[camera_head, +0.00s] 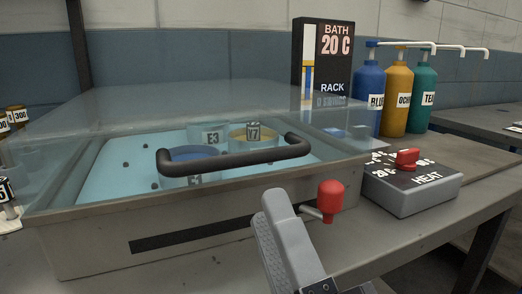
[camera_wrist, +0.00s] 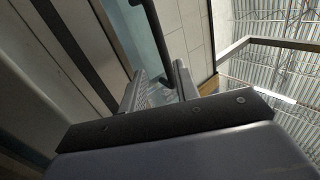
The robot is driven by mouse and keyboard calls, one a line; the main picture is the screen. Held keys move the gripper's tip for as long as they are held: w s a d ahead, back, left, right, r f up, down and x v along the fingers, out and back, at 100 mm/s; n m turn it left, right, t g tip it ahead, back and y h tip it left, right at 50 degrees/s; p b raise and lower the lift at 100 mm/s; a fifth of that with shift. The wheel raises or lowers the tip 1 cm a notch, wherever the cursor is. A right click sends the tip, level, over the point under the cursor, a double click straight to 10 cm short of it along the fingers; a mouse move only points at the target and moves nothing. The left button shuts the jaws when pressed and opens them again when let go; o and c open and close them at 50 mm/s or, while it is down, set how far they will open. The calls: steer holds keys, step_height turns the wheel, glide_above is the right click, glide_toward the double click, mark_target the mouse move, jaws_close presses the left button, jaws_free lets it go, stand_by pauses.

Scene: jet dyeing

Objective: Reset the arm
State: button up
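My gripper (camera_head: 276,200) is at the front of the glass-lidded bath (camera_head: 75,225), below the lid's dark bar handle (camera_head: 235,158) in the head view. In the wrist view its two fingers (camera_wrist: 160,78) stand apart with no object clamped between them. The dark handle (camera_wrist: 150,25) shows beyond the fingers there and appears apart from them. The lid is down over the bath. A red-knobbed lever (camera_head: 330,196) on the bath's front is just right of my gripper. One finger is mostly hidden in the head view.
Labelled pots, E3 (camera_head: 212,136) and Y7 (camera_head: 253,131), sit under the glass. The HEAT box (camera_head: 412,190) with its red dial stands right of the bath. Blue, ochre and teal pump bottles (camera_head: 396,95) stand behind it. A display (camera_head: 322,60) reads BATH 20 C.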

mark_target(253, 155)
steer(key=shift+w+a+r, duration=0.2)
steer(key=shift+w+r, duration=0.15)
steer(key=shift+w, duration=0.15)
steer(key=shift+s+f, duration=0.1)
steer(key=shift+s, duration=0.05)
stand_by(0.4)
steer(key=shift+v, duration=2.5)
steer(key=shift+b+x, duration=0.65)
steer(key=shift+x, duration=4.7)
steer(key=shift+w+r+p, duration=0.25)
steer(key=shift+r+p, duration=0.35)
steer(key=shift+r, duration=0.3)
